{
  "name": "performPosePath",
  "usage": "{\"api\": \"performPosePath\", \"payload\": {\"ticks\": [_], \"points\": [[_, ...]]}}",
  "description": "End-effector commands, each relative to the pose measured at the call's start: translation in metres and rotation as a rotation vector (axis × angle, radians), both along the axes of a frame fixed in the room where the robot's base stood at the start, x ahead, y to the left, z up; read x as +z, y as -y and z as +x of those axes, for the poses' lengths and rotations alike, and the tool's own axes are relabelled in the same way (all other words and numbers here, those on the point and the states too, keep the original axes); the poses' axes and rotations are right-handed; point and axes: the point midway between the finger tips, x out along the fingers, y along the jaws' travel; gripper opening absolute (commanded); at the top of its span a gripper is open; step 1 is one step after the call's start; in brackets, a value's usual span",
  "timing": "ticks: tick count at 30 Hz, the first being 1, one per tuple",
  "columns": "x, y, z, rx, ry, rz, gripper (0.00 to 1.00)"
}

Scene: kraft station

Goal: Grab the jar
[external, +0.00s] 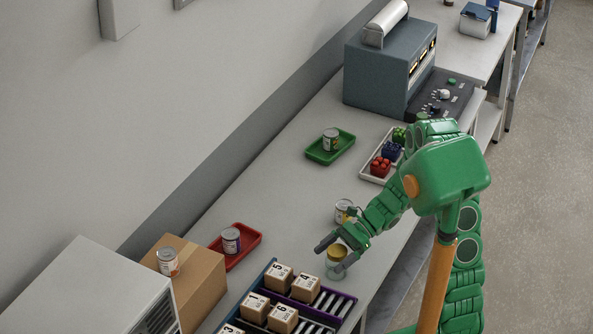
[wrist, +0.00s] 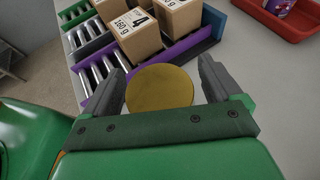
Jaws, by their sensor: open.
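The jar (external: 336,260) has a yellow-gold lid and a pale, greenish body, and it stands on the grey table near the purple rack. My gripper (external: 339,252) is open around the top of the jar in the external view. In the wrist view the jar's round gold lid (wrist: 159,88) lies between the two dark fingers of my gripper (wrist: 164,82), with a gap on each side. The jar's lower body is hidden in the wrist view.
Cardboard boxes (external: 305,288) sit on the roller rack (external: 333,306) just beside the jar. A can (external: 343,211) stands close behind my gripper. A red tray (external: 252,240) and a green tray (external: 318,156) each hold a can. The table between the trays is clear.

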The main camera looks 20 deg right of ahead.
Motion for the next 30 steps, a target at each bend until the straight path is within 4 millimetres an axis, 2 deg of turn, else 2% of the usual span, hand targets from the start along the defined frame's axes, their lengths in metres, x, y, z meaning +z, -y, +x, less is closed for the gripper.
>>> {"api": "performPosePath", "payload": {"ticks": [10,22,23,30], "points": [[-0.0016,-0.0041,-0.0013,-0.001,0.000,0.000,0.92],[-0.0015,-0.0040,-0.0014,-0.001,0.000,0.000,0.30],[-0.0015,-0.0040,-0.0014,-0.001,0.000,0.000,0.27],[-0.0008,-0.0040,-0.0014,-0.001,0.000,0.000,0.27]]}}
